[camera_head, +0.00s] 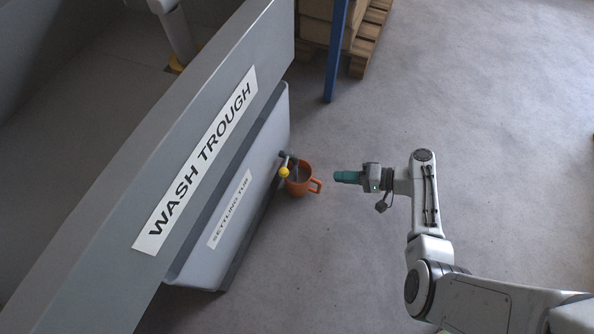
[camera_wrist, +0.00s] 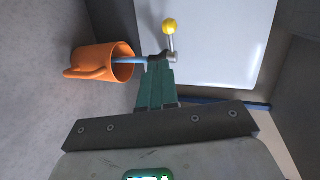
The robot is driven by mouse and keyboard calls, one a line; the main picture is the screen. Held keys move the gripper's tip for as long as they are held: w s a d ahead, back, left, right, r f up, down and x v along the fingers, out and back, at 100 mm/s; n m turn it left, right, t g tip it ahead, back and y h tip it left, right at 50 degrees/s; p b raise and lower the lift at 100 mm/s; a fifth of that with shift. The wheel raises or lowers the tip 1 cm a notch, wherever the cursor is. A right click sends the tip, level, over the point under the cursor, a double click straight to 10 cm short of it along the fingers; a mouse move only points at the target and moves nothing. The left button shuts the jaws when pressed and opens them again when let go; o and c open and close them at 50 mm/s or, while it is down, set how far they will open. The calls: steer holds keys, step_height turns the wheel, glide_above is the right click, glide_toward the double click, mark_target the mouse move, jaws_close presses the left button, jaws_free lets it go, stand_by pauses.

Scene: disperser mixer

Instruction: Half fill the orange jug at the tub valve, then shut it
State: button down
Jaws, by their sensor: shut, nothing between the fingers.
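The orange jug (camera_head: 300,181) stands on the floor against the settling tub (camera_head: 262,150), under the tub valve, its handle to the right. The valve (camera_head: 284,171) has a yellow knob; in the wrist view the knob (camera_wrist: 170,26) sits on a lever. A bluish stream (camera_wrist: 130,60) runs from the valve's spout into the mouth of the jug (camera_wrist: 90,62). The water level inside is not clear. My gripper (camera_head: 338,176) is right of the jug, apart from it. In the wrist view its teal fingers (camera_wrist: 157,72) are together and empty, seen in line with the valve.
A blue post (camera_head: 335,60) and a wooden pallet (camera_head: 366,48) with boxes are at the top. The floor (camera_head: 500,140) right of the jug is clear around my arm.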

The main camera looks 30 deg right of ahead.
steer(key=r+b+x, duration=0.1)
steer(key=b+x, duration=0.3)
steer(key=x, duration=0.9)
steer(key=shift+a, duration=0.45)
steer(key=shift+s, duration=0.15)
steer(key=shift+w+a+m+t+h+p, duration=0.25)
steer(key=shift+a+m+t+h+p, duration=0.3)
steer(key=shift+a, duration=0.4)
